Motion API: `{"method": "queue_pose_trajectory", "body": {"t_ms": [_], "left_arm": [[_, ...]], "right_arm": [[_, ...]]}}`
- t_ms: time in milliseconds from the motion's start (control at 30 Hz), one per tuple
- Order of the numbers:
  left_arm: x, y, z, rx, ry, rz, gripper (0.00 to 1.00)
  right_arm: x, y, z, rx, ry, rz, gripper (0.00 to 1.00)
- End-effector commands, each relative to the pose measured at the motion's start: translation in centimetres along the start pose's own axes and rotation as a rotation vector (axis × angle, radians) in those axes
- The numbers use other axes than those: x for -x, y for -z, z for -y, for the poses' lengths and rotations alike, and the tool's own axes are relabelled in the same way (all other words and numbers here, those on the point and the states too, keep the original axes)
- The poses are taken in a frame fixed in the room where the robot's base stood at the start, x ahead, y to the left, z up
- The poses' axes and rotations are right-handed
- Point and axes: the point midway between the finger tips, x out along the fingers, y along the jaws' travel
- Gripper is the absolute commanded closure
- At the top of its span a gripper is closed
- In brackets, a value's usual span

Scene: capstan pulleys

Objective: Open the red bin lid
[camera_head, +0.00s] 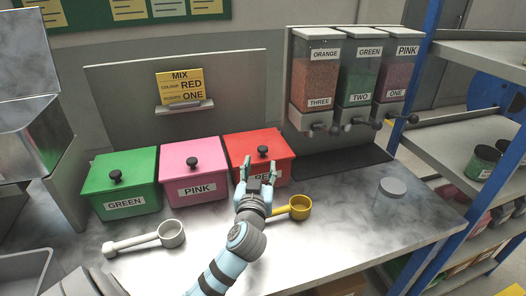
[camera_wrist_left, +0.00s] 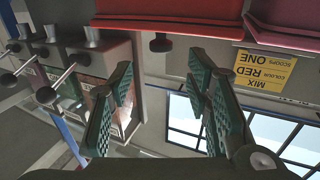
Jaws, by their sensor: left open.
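The red bin (camera_head: 284,168) is at the right end of a row of three on the counter. Its red lid (camera_head: 245,139) is on, with a black knob (camera_head: 262,150) on top. My left gripper (camera_head: 259,168) is open and empty in front of the bin, its fingers hiding part of the front label. In the upside-down left wrist view, the red bin (camera_wrist_left: 165,8) is at the top edge. The lid's knob (camera_wrist_left: 160,43) shows beyond and between the open green-padded fingertips (camera_wrist_left: 160,75), apart from them. My right gripper is not in view.
Pink (camera_head: 194,166) and green (camera_head: 121,180) lidded bins stand left of the red bin. Dispensers (camera_head: 357,85) hang at the back right. A white scoop (camera_head: 172,233), a yellow scoop (camera_head: 300,207) and a clear jar (camera_head: 390,194) are on the counter. A sign (camera_head: 181,86) stands behind.

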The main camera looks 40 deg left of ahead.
Motion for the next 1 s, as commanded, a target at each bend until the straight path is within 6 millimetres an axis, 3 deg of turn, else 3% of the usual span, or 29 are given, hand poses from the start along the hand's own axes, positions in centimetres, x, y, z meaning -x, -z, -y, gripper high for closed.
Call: {"method": "queue_pose_trajectory", "body": {"t_ms": [200,400,800,1000], "left_arm": [[-5.1,0.0,0.1,0.0,0.003,-0.001,0.55],[-8.3,-0.1,0.2,0.0,0.004,0.0,0.55],[-9.4,0.0,0.2,0.001,0.003,0.001,0.55],[-9.3,0.0,0.2,0.001,0.003,0.001,0.87]], "right_arm": [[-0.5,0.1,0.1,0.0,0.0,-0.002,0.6],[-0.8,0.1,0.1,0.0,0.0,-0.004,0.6],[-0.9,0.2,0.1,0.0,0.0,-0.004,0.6],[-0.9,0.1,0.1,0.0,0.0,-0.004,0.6]]}}
